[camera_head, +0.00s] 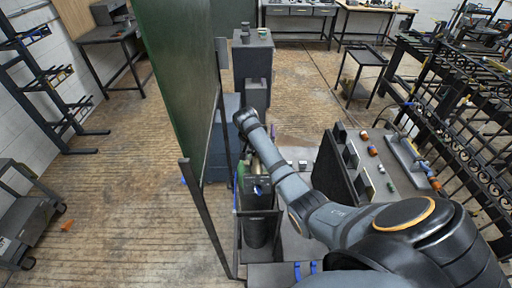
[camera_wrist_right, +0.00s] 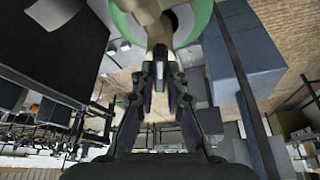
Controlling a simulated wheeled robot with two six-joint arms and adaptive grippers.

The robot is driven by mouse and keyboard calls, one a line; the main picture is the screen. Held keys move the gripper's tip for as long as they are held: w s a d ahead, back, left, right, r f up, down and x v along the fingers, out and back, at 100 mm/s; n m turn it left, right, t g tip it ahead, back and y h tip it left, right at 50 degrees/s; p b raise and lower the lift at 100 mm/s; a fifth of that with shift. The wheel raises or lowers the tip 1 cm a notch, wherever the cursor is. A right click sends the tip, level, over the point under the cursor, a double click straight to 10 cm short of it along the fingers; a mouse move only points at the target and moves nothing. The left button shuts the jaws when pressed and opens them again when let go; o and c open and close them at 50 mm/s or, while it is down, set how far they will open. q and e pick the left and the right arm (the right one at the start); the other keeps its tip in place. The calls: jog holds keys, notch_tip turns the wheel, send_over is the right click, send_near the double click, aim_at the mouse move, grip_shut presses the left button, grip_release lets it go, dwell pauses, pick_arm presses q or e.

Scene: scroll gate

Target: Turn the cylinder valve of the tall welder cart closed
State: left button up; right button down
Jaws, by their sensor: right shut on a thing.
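The gas cylinder (camera_head: 257,229) stands upright in the dark frame of a cart in the lower middle of the head view. Its green shoulder (camera_wrist_right: 199,18) shows at the top of the right wrist view, around the pale brass valve (camera_wrist_right: 157,12). My right gripper (camera_wrist_right: 160,58) points at the valve, with its fingers close together and their tips at the valve's lower end. It is shut on the valve; the exact contact is hard to see. In the head view my right arm reaches over the cart and largely hides the gripper. My left gripper is in neither view.
A tall green screen (camera_head: 176,65) on dark posts stands just left of the cart. A grey cabinet (camera_head: 253,62) stands behind. A table with small parts (camera_head: 400,178) and a black scroll gate (camera_head: 450,125) fill the right.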

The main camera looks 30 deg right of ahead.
jog(key=m, duration=0.2)
jog(key=m+g, duration=0.1)
jog(key=shift+w+r+m+h, duration=0.1)
jog(key=shift+w+m+h, duration=0.1)
jog(key=shift+m+h, duration=0.2)
jog(key=m+g+b, duration=0.1)
jog(key=m, duration=0.2)
jog(key=shift+w+m+g+b, duration=0.15)
jog(key=shift+m+g+b, duration=0.15)
jog(key=shift+b, duration=0.05)
jog(key=m+g+b, duration=0.1)
jog(key=m+b, duration=0.1)
jog(key=m, duration=0.1)
jog(key=shift+w+b, duration=0.1)
jog(key=shift+b, duration=0.25)
jog(key=m+g+b, duration=0.1)
jog(key=m+b, duration=0.1)
jog(key=shift+m, duration=0.3)
jog(key=shift+w+m+y+b, duration=0.1)
jog(key=shift+m+y+b, duration=0.2)
jog(key=shift+m, duration=0.1)
jog(key=c, duration=1.4)
grip_release()
